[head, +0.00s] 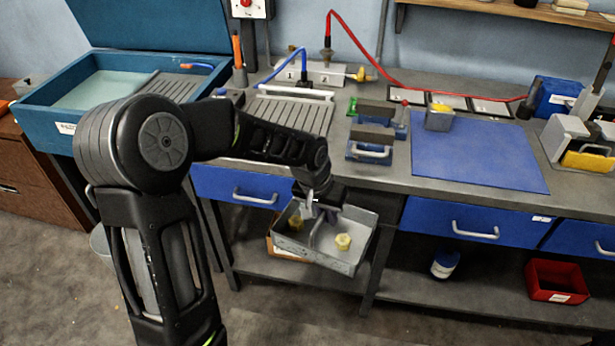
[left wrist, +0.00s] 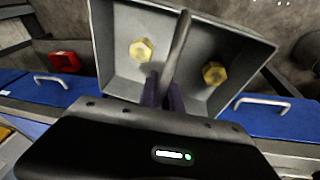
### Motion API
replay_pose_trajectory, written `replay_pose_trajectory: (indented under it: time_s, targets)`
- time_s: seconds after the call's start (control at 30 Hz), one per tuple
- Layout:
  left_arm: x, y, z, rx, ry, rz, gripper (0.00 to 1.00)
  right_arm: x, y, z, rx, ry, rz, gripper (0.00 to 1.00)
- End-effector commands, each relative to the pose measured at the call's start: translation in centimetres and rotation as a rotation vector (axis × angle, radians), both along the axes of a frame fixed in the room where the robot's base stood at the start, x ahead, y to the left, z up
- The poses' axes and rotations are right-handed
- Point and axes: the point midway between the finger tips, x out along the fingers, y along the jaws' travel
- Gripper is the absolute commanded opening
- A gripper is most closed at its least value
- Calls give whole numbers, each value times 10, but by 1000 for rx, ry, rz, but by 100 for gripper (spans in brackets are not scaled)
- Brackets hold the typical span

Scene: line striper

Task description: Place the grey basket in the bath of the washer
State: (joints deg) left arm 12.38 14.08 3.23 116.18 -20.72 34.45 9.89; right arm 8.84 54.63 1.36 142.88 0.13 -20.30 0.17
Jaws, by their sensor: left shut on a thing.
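The grey basket (head: 352,258) is an open metal tray with a middle handle and two yellow nuts inside. My left gripper (head: 322,213) is shut on the handle and holds the basket in the air, in front of the bench. In the left wrist view the basket (left wrist: 115,72) shows with the gripper fingers (left wrist: 165,92) at the handle and a yellow nut (left wrist: 141,50) on either side. The washer (head: 42,112) is a blue-green tub with a raised lid at the far left. Its bath (head: 97,89) holds pale liquid, left of a ribbed drainboard. My right gripper is not in view.
The bench carries a ribbed rack (head: 290,113), metal blocks with handles (head: 371,140) and a blue mat (head: 475,150). Blue drawers (head: 460,222) line its front. A red bin (head: 556,281) and a bottle (head: 445,263) stand on the lower shelf. A blue hose and red cable cross the back.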

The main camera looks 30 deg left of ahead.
Motion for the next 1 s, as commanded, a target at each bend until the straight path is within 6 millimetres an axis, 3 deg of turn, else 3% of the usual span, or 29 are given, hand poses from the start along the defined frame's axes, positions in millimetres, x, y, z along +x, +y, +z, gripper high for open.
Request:
replay_pose_trajectory:
  time_s: [0.03,0.1,0.3,0.53,1.0]
  targets:
    - [-3,-16,-21,-5,7,-30,0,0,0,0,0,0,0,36]
    - [-7,-33,-45,-12,6,-60,0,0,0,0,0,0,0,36]
    - [-16,-64,-91,-17,3,-114,0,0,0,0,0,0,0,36]
    - [-16,-70,-106,-9,-5,-129,0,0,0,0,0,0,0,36]
    - [-16,-69,-106,-8,-5,-127,0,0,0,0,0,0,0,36]
